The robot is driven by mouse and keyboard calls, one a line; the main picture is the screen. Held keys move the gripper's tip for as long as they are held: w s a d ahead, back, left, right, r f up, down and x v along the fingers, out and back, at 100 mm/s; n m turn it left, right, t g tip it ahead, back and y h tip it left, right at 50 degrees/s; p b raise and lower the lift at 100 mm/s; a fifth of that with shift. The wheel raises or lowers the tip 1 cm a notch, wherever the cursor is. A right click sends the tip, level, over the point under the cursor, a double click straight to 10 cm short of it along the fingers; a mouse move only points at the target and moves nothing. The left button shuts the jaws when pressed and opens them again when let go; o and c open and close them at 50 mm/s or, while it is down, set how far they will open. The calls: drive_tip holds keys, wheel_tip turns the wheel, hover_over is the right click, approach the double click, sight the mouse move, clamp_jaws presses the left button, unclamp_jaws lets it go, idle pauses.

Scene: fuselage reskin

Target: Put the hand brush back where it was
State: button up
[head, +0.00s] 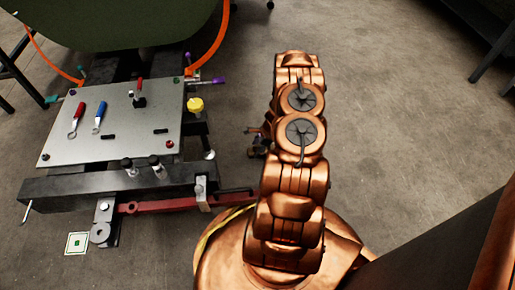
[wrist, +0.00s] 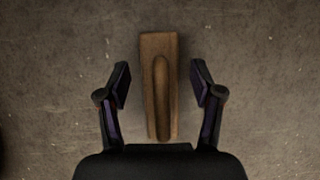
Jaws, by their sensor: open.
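The hand brush (wrist: 173,50), a brown wooden block with a rounded handle along it, shows in the wrist view against the grey floor. My gripper (wrist: 160,82) is open, with one dark finger on each side of the brush. A gap shows between each finger and the wood, so it is not gripped. How high the fingers are above the brush I cannot tell. In the head view my gripper (head: 257,146) shows only in part, low beside my copper arm, which hides much of that spot.
A workstand (head: 60,190) stands at the left. Its grey panel (head: 75,140) carries a red-handled tool (head: 76,116), a blue-handled tool (head: 99,118) and small parts. A yellow knob (head: 195,105) is at its right edge. Open floor (head: 400,130) lies right of my arm.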

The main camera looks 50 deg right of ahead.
drive_tip(key=p+v, duration=0.5)
drive_tip(key=v, duration=0.7)
drive_tip(key=shift+w+a, duration=0.1)
drive_tip(key=shift+w, duration=0.05)
drive_tip(key=shift+w+a+r, duration=0.15)
drive_tip(key=shift+r, duration=0.25)
drive_tip(key=w+a+r+n+g+y, duration=0.1)
drive_tip(key=w+a+r+n, duration=0.25)
drive_tip(key=a+r, duration=0.3)
drive_tip(key=w+a+r+n, duration=0.2)
drive_tip(key=a+r+n, duration=0.2)
drive_tip(key=a+r, duration=0.3)
drive_tip(key=s+a+r+n+g, duration=0.25)
drive_tip(key=a+r+n, duration=0.35)
drive_tip(key=a+r, duration=0.6)
drive_tip(key=s+a+r+n+g+h, duration=0.1)
drive_tip(key=s+a+r+n+g, duration=0.1)
drive_tip(key=s+a+r+n, duration=0.7)
drive_tip(key=s+a+r+n+h, duration=0.1)
drive_tip(key=s+r+n, duration=0.1)
drive_tip(key=s, duration=0.6)
drive_tip(key=s+a+r+n+g+h, duration=0.1)
drive_tip(key=s+a+r+h, duration=0.1)
drive_tip(key=s, duration=0.6)
drive_tip(key=shift+s+r+n, duration=0.15)
drive_tip(key=shift+r+n, duration=0.2)
drive_tip(key=shift+r, duration=0.45)
